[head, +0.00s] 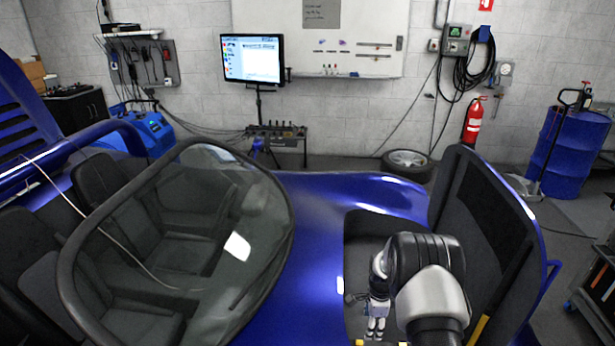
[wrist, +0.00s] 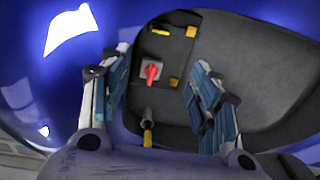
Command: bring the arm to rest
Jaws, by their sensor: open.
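My arm (head: 430,285) reaches over the open compartment of the blue car, at the lower right of the head view. My gripper (wrist: 160,80) fills the sides of the wrist view, with its two fingers well apart and nothing between them touching either one. In the head view its small end (head: 377,318) points down into the compartment. Below the fingers, a red rotary switch (wrist: 151,71) on a grey plate shows in the wrist view, apart from the gripper as far as I can tell.
Yellow-marked parts (wrist: 190,31) sit around the switch. The raised black-lined lid (head: 490,215) stands right of my arm. The windshield (head: 190,230) is to the left. A cart (head: 597,290) and blue drum (head: 570,150) stand at the right; some floor between is clear.

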